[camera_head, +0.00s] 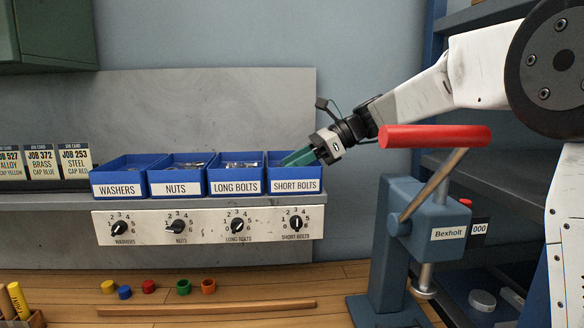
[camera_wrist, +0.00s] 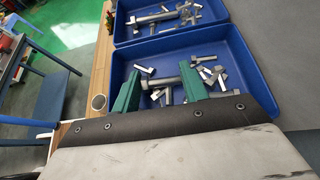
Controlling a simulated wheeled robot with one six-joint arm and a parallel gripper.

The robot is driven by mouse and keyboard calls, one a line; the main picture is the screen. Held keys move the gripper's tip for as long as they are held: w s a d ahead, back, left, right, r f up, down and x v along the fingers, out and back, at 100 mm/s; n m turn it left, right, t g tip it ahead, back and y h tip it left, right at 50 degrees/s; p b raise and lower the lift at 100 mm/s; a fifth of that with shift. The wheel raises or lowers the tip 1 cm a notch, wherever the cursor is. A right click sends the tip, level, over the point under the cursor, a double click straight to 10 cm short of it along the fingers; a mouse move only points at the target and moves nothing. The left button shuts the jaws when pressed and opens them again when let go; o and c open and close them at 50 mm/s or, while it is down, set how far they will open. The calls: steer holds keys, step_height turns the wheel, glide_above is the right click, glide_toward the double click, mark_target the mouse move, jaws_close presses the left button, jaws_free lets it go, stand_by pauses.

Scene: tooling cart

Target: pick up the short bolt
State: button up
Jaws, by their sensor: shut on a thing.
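The blue short bolts bin (camera_head: 295,186) is at the right end of the bin row in the head view. My gripper (camera_head: 297,158) reaches down into it from the right, its green fingers partly hidden by the bin wall. In the wrist view the two green fingers of my gripper (camera_wrist: 160,72) are inside the bin (camera_wrist: 236,62), shut on a grey short bolt (camera_wrist: 164,81) lying across between them. Several other short bolts lie loose around and beneath the fingers.
The long bolts bin (camera_head: 236,187), nuts bin (camera_head: 176,189) and washers bin (camera_head: 118,191) stand to the left on the shelf. A blue press with a red handle (camera_head: 434,136) stands right, below my arm. Several coloured caps lie on the wooden bench.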

steer(key=shift+r, duration=0.15)
steer(key=shift+r, duration=0.3)
steer(key=r, duration=0.3)
steer(key=shift+s, duration=0.2)
steer(key=s+r, duration=0.1)
steer(key=s, duration=1.4)
steer(key=shift+s, duration=0.3)
